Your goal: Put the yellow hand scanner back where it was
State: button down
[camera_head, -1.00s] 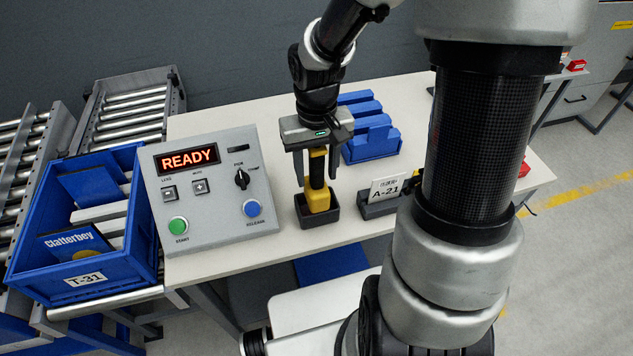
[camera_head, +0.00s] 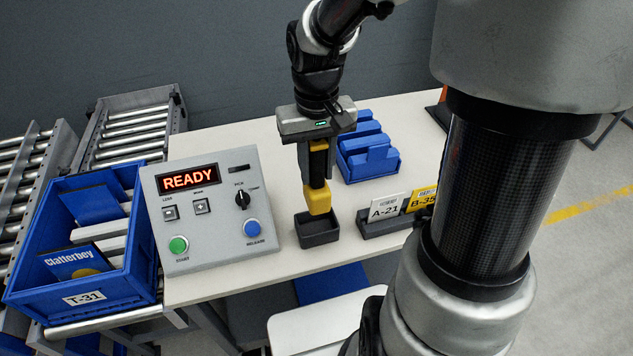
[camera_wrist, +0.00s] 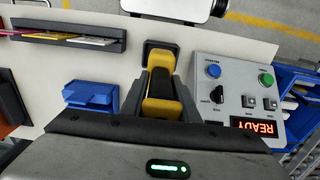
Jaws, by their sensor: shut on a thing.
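The yellow and black hand scanner (camera_head: 319,197) hangs upright in my gripper (camera_head: 317,165). My gripper is shut on its dark upper part. The scanner's yellow lower end is over the dark open-topped holder (camera_head: 318,238) on the table, and the holder's inside shows below it. In the wrist view the scanner (camera_wrist: 160,88) lies between my two fingers, with the holder (camera_wrist: 152,46) just beyond its end. I cannot tell how large the gap between them is.
A grey control box (camera_head: 208,208) reading READY stands close left of the holder. A card rack (camera_head: 382,222) with A-21 and B-35 cards is close right. A blue bin (camera_head: 367,160) is behind. A blue tote (camera_head: 30,283) sits far left.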

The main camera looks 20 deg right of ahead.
aim_at(317, 182)
notch_tip(317, 182, up, 2)
jog(key=shift+r, duration=0.15)
jog(key=shift+n, duration=0.4)
jog(key=f+n+b, duration=0.1)
jog(key=n, duration=0.1)
jog(key=f+n+b, duration=0.1)
jog(key=n+b, duration=0.1)
jog(key=shift+n, duration=0.3)
jog(key=n+b, duration=0.1)
jog(key=f+n, duration=0.1)
jog(key=n, duration=0.1)
jog(key=shift+f+b, duration=0.15)
jog(key=shift+b, duration=0.2)
jog(key=n, duration=0.2)
jog(key=f+n+b, duration=0.1)
jog(key=n, duration=0.1)
jog(key=n+b, duration=0.1)
jog(key=shift+f+n, duration=0.4)
jog(key=n+b, duration=0.1)
jog(key=f+n, duration=0.1)
jog(key=n, duration=0.1)
jog(key=shift+s+n+b, duration=0.1)
jog(key=shift+n+b, duration=0.2)
jog(key=shift+b, duration=0.05)
notch_tip(317, 182, down, 7)
jog(key=b, duration=0.5)
jog(key=shift+r+b, duration=0.15)
jog(key=shift+b, duration=0.25)
jog(key=shift+f+b, duration=0.4)
jog(key=shift+f, duration=0.2)
